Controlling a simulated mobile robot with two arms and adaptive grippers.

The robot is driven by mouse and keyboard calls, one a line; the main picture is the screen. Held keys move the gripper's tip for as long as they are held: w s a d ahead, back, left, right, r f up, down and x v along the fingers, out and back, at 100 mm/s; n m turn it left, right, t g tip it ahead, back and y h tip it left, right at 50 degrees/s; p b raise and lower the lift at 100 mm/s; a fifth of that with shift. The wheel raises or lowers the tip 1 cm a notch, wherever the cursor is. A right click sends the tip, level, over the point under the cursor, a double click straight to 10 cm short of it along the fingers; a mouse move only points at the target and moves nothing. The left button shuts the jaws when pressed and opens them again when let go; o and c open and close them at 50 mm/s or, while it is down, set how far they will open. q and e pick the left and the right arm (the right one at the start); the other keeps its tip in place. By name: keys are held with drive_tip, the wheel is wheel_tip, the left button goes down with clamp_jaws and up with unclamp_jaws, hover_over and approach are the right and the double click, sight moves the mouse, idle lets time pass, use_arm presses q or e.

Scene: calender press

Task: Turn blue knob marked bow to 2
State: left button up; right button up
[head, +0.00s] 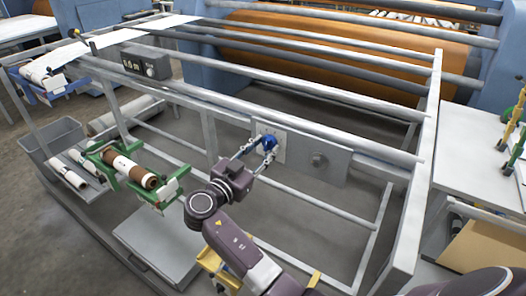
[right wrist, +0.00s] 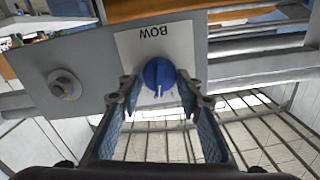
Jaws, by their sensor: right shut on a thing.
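The blue knob (head: 269,142) sits on a pale label plate on the grey panel of the press frame. In the right wrist view the knob (right wrist: 158,73) is seen face on, under the upside-down word BOW, and its white pointer line points down in the picture. The numbers on the plate are too small or hidden to read. My right gripper (head: 266,149) is at the panel, its two fingers closed on the knob's sides, as the right wrist view (right wrist: 156,84) also shows. My left gripper is not in view.
A grey round knob (head: 319,160) is beside the blue one on the same panel (head: 335,170). Long metal rails (head: 310,75) run above it, before an orange roller (head: 330,55). A green stand (head: 150,190) with a roll is left of my arm.

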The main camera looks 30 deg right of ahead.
drive_tip(key=n+b, duration=0.1)
drive_tip(key=n, duration=0.2)
drive_tip(key=shift+b, duration=0.4)
drive_tip(key=shift+r+n+b, duration=0.1)
drive_tip(key=shift+n+b, duration=0.3)
drive_tip(key=shift+n, duration=1.2)
drive_tip(key=o, duration=1.2)
drive_tip(key=shift+d, duration=0.1)
wheel_tip(320, 180, up, 10)
drive_tip(key=shift+f, duration=0.1)
